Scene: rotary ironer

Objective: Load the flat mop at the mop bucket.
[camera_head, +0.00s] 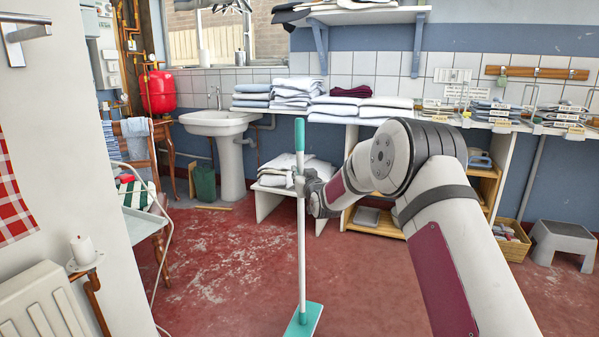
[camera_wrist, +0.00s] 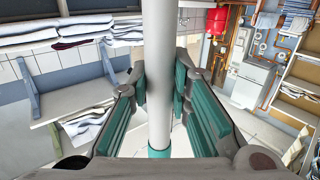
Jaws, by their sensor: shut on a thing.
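The flat mop has a white shaft (camera_head: 301,240), a teal grip at its top (camera_head: 299,135) and a flat teal head (camera_head: 305,321) at the bottom edge of the head view. It stands almost upright. My gripper (camera_head: 300,183) is shut on the shaft just below the teal grip. In the wrist view the white shaft (camera_wrist: 158,60) runs between the teal finger pads of my gripper (camera_wrist: 158,88), with a teal section below. I cannot tell whether the mop head touches the floor. I cannot make out a mop bucket in either view.
A white pedestal sink (camera_head: 216,122) and a dark green container (camera_head: 203,187) stand at the back left. A linen shelf (camera_head: 263,203) is behind the mop. A grey step stool (camera_head: 563,240) is at right, a radiator (camera_head: 40,305) at left. The red floor (camera_head: 225,262) around the mop is open.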

